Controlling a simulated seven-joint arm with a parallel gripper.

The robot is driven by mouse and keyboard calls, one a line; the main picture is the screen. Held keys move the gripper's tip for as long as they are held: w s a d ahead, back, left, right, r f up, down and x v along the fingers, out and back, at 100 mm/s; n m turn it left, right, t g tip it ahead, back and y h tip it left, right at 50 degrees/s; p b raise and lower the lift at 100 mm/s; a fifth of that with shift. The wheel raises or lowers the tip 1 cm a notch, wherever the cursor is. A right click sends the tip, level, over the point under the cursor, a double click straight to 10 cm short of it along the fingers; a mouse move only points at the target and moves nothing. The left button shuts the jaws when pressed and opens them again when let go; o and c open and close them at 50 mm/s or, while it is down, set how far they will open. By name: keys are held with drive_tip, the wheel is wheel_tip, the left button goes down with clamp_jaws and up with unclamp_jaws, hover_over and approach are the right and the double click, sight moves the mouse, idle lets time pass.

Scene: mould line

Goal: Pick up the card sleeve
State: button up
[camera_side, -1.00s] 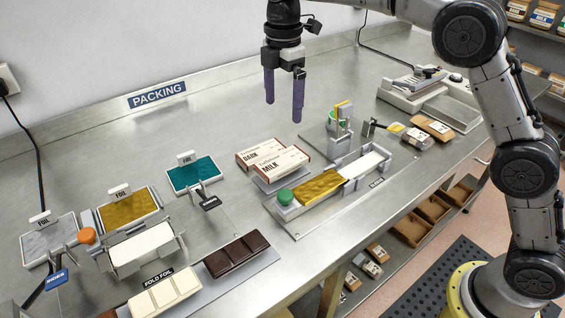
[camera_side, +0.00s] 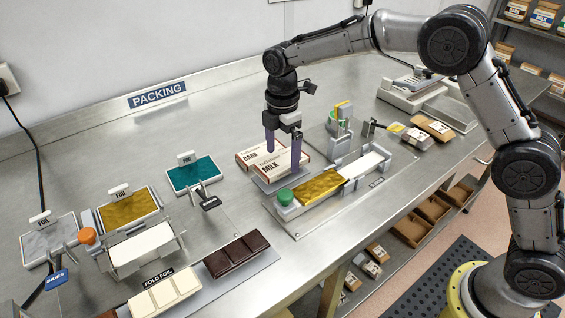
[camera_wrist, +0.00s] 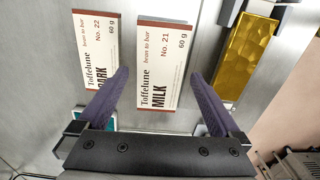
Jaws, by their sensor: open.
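Two flat white card sleeves with brown lettering lie side by side on a low grey support. The MILK sleeve (camera_side: 278,161) is the nearer one in the side view, and the DARK sleeve (camera_side: 246,157) lies behind it to the left. In the wrist view, the MILK sleeve (camera_wrist: 163,65) sits between my fingers' lines, and the DARK sleeve (camera_wrist: 95,52) is to the left, partly behind my left finger. My gripper (camera_side: 283,150) is open and empty, its purple fingers pointing down over the MILK sleeve. I cannot tell whether the fingertips touch anything.
A gold foil bar (camera_side: 320,187) lies in a fixture with a green knob (camera_side: 285,197) right of the sleeves. A teal foil stack (camera_side: 192,174) stands to the left. A green-topped holder (camera_side: 340,122) stands behind right. Bare steel lies behind the sleeves.

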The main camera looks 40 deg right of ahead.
drive_tip(key=shift+f, duration=0.55)
drive_tip(key=c, duration=1.2)
drive_tip(key=shift+c, duration=0.2)
drive_tip(key=shift+r, duration=0.1)
